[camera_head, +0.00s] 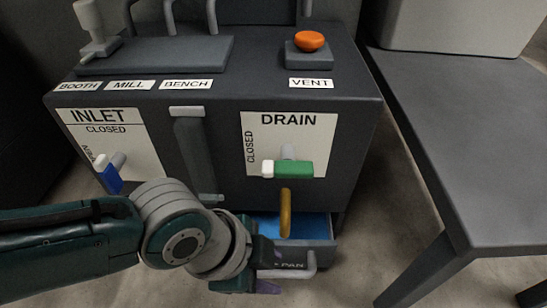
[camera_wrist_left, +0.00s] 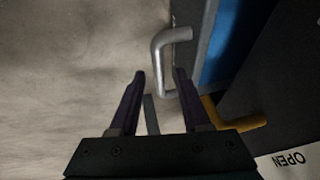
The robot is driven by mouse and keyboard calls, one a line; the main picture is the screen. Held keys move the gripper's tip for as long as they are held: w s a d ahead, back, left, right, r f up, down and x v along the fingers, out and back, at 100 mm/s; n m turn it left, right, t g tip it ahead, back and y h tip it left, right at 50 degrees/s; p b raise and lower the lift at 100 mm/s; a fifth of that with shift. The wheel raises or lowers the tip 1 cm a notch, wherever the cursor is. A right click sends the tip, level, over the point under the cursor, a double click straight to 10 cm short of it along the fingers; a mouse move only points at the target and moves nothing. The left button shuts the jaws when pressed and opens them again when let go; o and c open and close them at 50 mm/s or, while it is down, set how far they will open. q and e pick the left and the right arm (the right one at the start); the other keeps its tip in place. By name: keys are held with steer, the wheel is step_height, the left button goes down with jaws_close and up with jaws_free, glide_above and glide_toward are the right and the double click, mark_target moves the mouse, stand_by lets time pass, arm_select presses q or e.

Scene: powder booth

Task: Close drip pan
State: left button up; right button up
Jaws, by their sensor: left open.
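The drip pan (camera_head: 322,230) is a dark drawer with a blue inside, pulled partly out at the lower front of the dark cabinet. My left gripper (camera_head: 277,270) is open at the pan's front, beside the handle. In the left wrist view the bent handle (camera_wrist_left: 157,62) lies at and between the tips of my open left gripper (camera_wrist_left: 160,75). I cannot tell whether a finger touches it. The blue pan inside (camera_wrist_left: 217,45) shows to the right. My right gripper is out of view.
A yellow-brown drain spout (camera_head: 286,212) hangs above the pan, below the green-handled drain valve (camera_head: 292,169). A blue inlet lever (camera_head: 108,176) sits at left. A grey table (camera_head: 470,150) stands at right. Bare floor lies in front of the cabinet.

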arm_select(q)
steer(key=shift+c, duration=0.4)
jaws_close()
stand_by(1.0)
